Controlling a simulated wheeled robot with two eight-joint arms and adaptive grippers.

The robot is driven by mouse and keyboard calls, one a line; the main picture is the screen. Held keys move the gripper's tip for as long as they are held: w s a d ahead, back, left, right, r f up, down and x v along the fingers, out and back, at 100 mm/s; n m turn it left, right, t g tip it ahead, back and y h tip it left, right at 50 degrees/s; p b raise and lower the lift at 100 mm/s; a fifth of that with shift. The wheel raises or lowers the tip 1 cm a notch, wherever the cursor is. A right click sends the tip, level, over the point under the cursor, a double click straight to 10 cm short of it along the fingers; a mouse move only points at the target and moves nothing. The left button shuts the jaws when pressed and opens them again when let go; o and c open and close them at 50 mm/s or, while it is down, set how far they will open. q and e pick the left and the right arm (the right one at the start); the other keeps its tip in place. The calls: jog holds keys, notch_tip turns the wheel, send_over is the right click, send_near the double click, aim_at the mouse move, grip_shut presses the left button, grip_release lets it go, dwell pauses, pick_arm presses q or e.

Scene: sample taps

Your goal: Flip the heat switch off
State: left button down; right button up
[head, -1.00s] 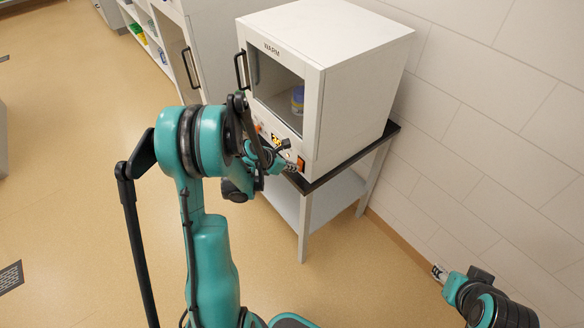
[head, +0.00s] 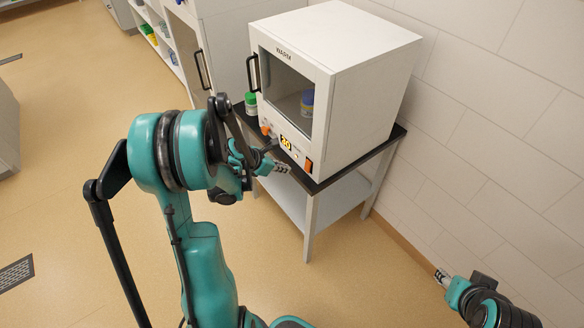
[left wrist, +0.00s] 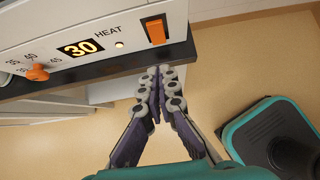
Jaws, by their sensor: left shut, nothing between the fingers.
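The heat switch is an orange rocker (head: 308,166) at the right end of the white warmer's (head: 365,90) front panel. The left wrist view shows it larger (left wrist: 156,30), right of the word HEAT. A small pale-yellow lamp (left wrist: 119,44) left of it looks lit, and the display (left wrist: 80,48) reads 30. I cannot tell which way the rocker is tilted. My left gripper (head: 282,168) is shut and empty, in front of the panel and apart from the switch. Its fingertips (left wrist: 160,72) show just below the switch. My right gripper (head: 440,276) is far off at lower right, too small to read.
The warmer stands on a dark-topped table (head: 332,180) against the tiled wall. An orange knob (left wrist: 37,72) is left of the display. A green-capped bottle (head: 251,104) stands beside the warmer; a blue-capped one (head: 307,103) is inside. Floor in front is clear.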

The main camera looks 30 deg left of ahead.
pick_arm(q)
jog(key=p+v, duration=0.1)
jog(key=v, duration=0.3)
jog(key=shift+s+a+r, duration=0.1)
jog(key=shift+s+r, duration=0.05)
jog(key=shift+r, duration=0.1)
jog(key=b, duration=0.1)
jog(key=g+b, duration=0.1)
jog(key=shift+d+f+b, duration=0.2)
jog(key=shift+d+b, duration=0.1)
jog(key=shift+b, duration=0.05)
